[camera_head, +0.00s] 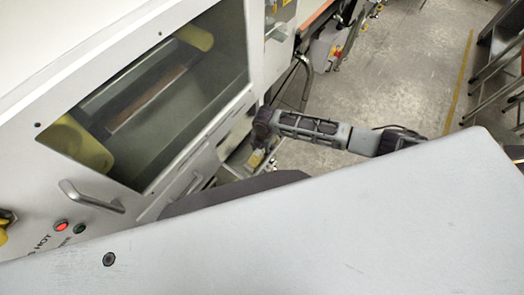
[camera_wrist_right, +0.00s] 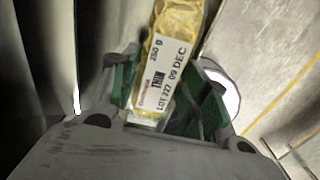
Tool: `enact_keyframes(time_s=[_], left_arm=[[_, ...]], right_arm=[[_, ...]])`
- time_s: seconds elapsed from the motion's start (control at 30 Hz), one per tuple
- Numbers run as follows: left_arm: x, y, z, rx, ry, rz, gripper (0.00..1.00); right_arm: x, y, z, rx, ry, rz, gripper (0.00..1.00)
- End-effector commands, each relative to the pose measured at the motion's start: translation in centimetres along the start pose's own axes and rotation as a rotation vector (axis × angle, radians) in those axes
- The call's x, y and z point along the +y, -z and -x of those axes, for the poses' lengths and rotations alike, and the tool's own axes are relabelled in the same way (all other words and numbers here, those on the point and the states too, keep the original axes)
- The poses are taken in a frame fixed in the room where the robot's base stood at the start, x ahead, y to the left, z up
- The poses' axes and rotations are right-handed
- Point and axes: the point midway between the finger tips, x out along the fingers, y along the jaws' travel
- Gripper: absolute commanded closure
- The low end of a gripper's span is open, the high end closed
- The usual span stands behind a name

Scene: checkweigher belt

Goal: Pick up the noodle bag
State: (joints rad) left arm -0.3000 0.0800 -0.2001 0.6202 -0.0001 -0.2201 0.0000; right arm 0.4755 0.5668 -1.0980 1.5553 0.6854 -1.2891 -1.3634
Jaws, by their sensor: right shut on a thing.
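The noodle bag (camera_wrist_right: 177,20) is a yellow packet with a white label that reads "THIN", "250 g" and a lot number. In the right wrist view it stands between the green-padded fingers of my right gripper (camera_wrist_right: 165,95), which is shut on it. In the head view my right gripper (camera_head: 256,160) is small, low beside the white machine, with a bit of the yellow bag showing at it. What lies under the bag is hidden. My left gripper is not in view.
A white machine (camera_head: 225,150) with a window, handles and lit buttons fills the left. My own grey body part covers the lower right. Grey floor (camera_head: 410,60) with a yellow line is open at the upper right. Metal legs (camera_head: 490,75) stand at the right edge.

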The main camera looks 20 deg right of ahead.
Motion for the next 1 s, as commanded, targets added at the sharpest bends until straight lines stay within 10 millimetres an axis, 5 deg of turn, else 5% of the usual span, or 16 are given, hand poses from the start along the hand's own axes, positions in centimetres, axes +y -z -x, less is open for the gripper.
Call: enact_keyframes(time_s=[0.47, 1.0], left_arm=[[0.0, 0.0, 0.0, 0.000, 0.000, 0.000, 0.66], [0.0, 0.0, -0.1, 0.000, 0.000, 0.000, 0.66]], right_arm=[[0.1, -0.1, 0.9, 0.000, -0.002, 0.000, 0.86], [0.5, -0.1, 7.6, 0.000, -0.003, 0.000, 0.86]])
